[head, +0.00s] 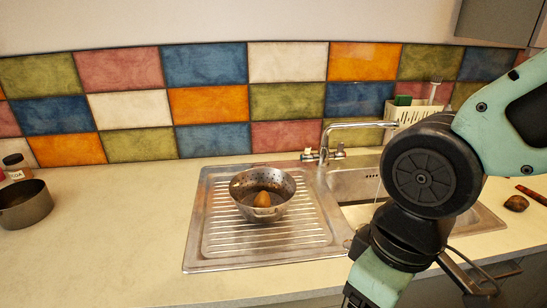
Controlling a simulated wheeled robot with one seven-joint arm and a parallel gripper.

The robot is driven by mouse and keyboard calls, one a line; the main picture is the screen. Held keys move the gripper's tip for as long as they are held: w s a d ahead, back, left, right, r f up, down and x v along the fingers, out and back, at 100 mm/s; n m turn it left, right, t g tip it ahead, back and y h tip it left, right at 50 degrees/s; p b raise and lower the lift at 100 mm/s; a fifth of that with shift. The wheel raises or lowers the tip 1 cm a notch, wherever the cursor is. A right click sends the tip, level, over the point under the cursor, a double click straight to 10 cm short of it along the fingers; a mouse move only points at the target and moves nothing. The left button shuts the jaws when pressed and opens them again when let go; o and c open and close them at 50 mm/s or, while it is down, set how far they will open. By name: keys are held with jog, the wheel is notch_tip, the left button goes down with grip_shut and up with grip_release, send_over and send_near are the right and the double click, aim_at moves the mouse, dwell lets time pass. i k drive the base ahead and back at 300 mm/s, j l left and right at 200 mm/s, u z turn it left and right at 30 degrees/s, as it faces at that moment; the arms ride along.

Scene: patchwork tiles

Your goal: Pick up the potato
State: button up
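An orange-brown rounded item (263,199) sits inside a metal colander (283,209) on the drainboard; I cannot tell for sure which of the two is the potato. My arm hangs down across the right side of the head view, in front of the sink. Its end runs out of the bottom edge, so my gripper's fingers are not seen.
The ribbed drainboard (215,240) is left of the sink basin (352,184), which my arm partly covers. A faucet (325,148) and a white caddy (411,112) stand behind. A dark pot (24,207) is far left. The counter between pot and drainboard is clear.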

aim_at(517, 203)
jog(key=i+l, duration=0.1)
jog(key=l, duration=0.25)
jog(key=i+l, duration=0.15)
jog(key=l, duration=0.2)
jog(key=i+l, duration=0.1)
jog(key=l, duration=0.2)
jog(key=i+l, duration=0.1)
jog(key=l, duration=0.25)
